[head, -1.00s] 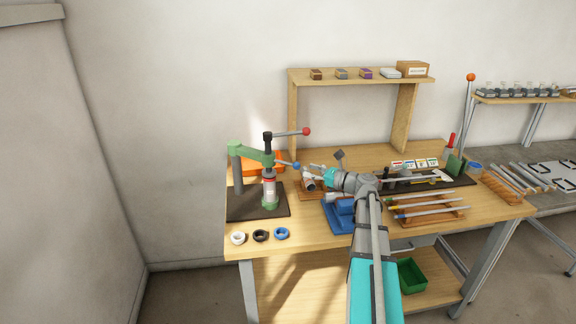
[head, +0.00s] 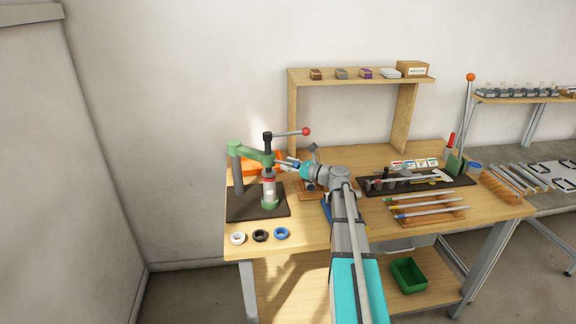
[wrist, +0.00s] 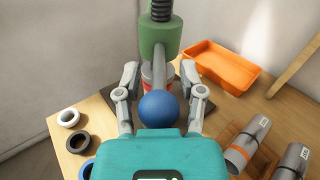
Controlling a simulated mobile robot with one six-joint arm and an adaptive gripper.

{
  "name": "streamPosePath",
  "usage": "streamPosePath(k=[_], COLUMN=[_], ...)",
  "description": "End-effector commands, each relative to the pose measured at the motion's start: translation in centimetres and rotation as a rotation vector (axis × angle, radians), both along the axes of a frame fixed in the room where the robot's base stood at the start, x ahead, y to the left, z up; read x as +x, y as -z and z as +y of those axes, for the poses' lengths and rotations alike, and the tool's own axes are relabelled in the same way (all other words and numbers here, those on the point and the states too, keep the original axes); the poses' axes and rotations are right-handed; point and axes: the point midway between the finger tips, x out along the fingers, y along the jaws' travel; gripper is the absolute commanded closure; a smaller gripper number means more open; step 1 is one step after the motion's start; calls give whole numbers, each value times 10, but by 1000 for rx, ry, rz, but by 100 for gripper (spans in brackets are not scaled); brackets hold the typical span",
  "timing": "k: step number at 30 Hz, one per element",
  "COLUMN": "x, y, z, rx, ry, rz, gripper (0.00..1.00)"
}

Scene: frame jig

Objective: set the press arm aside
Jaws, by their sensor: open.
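The press (head: 268,190) stands on a dark base plate (head: 240,208) at the left of the bench. Its green press arm (head: 250,152) reaches from the rear post to over a grey and red column. A grey rod with a blue ball (wrist: 158,108) sticks out from the arm towards me. My gripper (head: 286,163) is at this rod; it also shows in the wrist view (wrist: 160,72). Its fingers are open, one on each side of the rod, with the blue ball between them near the palm. Whether a finger touches the rod I cannot tell.
A red-knobbed lever (head: 306,131) stands above the press. An orange tray (wrist: 228,65) lies behind it. White (head: 238,238), black (head: 260,236) and blue (head: 281,233) rings lie in front. Grey cylinders (wrist: 248,143) lie on a wooden holder to the right.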

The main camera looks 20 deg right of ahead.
Motion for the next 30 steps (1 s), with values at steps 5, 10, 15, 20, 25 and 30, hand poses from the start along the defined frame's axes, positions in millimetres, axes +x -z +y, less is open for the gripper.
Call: streamPosePath(k=[5, 10, 15, 20, 25, 30], x=[0, 0, 0, 0, 3, 10], y=[0, 0, 0, 0, 0, 0], z=[0, 0, 0, 2, 2, 4], rx=[0, 0, 0, 0, 0, 1], ry=[0, 0, 0, -2, -15, -48], rz=[0, 0, 0, 0, 0, 0], gripper=[66, 97, 100, 100, 100, 100])
